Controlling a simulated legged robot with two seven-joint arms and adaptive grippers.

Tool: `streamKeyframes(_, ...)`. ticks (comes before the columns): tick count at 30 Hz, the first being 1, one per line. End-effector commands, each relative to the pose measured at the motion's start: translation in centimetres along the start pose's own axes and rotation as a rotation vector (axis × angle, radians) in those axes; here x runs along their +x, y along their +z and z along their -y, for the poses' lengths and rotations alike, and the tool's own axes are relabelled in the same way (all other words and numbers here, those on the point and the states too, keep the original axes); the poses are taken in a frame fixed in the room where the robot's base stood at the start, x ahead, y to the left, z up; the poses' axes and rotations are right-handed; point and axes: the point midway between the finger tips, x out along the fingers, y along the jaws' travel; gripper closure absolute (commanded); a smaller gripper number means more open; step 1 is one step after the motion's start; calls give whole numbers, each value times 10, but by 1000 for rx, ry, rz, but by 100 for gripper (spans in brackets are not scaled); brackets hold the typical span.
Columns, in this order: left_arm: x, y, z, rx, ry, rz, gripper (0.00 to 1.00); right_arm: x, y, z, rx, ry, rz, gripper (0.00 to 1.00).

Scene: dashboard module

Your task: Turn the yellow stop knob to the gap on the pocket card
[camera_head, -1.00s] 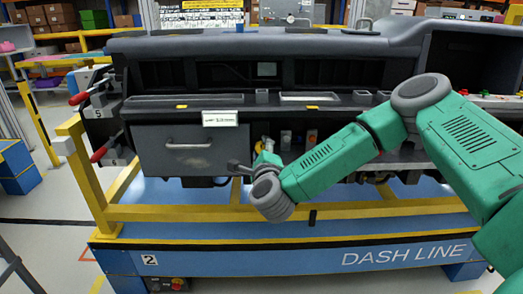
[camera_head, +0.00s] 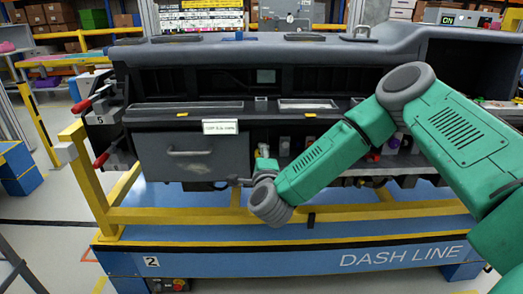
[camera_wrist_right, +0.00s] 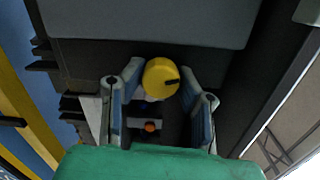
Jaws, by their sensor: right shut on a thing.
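The yellow stop knob (camera_wrist_right: 161,77) shows in the right wrist view as a round yellow disc with a black mark on its face toward the right. My right gripper (camera_wrist_right: 158,84) has one finger on each side of the knob and is shut on it. In the head view the right gripper (camera_head: 262,162) is small and at the dash, right of the grey drawer front; my wrist hides part of that area. A white card (camera_head: 220,127) stands above the drawer's upper right; its print is too small to read. My left gripper is not in view.
The grey drawer front with its handle (camera_head: 190,153) is left of my gripper. An orange button (camera_wrist_right: 150,127) sits below the knob in the wrist view. Yellow frame rails (camera_head: 160,215) run below the dash. Red-handled clamps (camera_head: 84,105) stand at the left.

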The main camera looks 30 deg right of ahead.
Motion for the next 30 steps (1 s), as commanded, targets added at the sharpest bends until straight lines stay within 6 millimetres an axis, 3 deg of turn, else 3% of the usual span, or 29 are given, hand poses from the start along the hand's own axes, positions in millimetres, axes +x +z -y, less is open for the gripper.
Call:
streamKeyframes(15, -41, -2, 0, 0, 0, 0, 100, -3, 2, -2, -475, 41, -7, 100)
streamKeyframes(30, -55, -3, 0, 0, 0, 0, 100, -3, 1, -6, -710, 60, -12, 100)
